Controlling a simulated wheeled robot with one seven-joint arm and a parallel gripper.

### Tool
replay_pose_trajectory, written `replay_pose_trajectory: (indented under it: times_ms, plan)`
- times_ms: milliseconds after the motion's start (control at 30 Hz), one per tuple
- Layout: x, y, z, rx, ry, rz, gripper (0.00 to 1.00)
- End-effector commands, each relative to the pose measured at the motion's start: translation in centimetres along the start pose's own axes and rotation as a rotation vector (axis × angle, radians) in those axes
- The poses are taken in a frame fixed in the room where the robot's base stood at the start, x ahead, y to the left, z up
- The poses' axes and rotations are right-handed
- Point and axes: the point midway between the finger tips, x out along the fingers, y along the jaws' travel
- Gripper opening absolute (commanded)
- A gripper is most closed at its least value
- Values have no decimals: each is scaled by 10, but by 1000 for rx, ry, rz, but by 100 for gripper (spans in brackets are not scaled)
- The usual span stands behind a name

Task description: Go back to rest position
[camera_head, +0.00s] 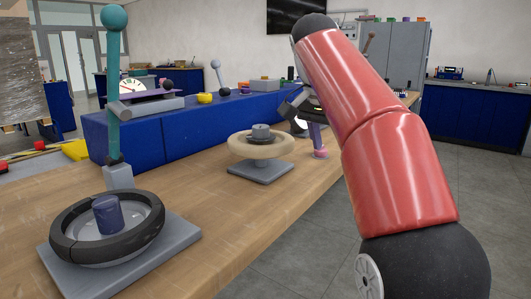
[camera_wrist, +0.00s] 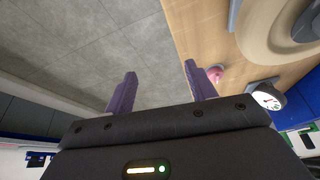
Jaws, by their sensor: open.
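My gripper (camera_wrist: 160,69) shows in the wrist view with two purple fingers spread apart. Nothing is between them; grey floor tiles show beyond the gap. In the head view my red arm hides most of the gripper, and a purple finger (camera_head: 316,133) shows just left of the arm, near the table's right edge. A small pink item (camera_head: 320,153) appears close below that finger; I cannot tell whether they touch. The pink item also shows in the wrist view (camera_wrist: 215,74), beside the right finger.
The wooden table (camera_head: 215,215) holds a dark ring on a grey base (camera_head: 185,240), a beige wheel (camera_head: 240,148) and a teal-topped lever (camera_head: 113,80). A blue raised block (camera_head: 150,138) runs along its back. Open floor (camera_head: 300,255) lies to the right. Blue cabinets (camera_head: 470,112) stand behind.

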Motion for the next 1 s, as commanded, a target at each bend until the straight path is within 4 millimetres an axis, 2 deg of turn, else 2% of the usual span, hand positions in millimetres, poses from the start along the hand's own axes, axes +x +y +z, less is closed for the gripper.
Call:
replay_pose_trajectory:
  times_ms: [267, 467, 567, 667, 1000]
  plan:
    - [5, 25, 12, -98, -7, -44, 56]
    - [17, 53, 33, -210, -10, -95, 56]
    - [29, 74, 55, -291, -7, -136, 56]
    - [47, 98, 85, -380, 2, -182, 56]
    - [133, 169, 204, -624, 67, -304, 56]
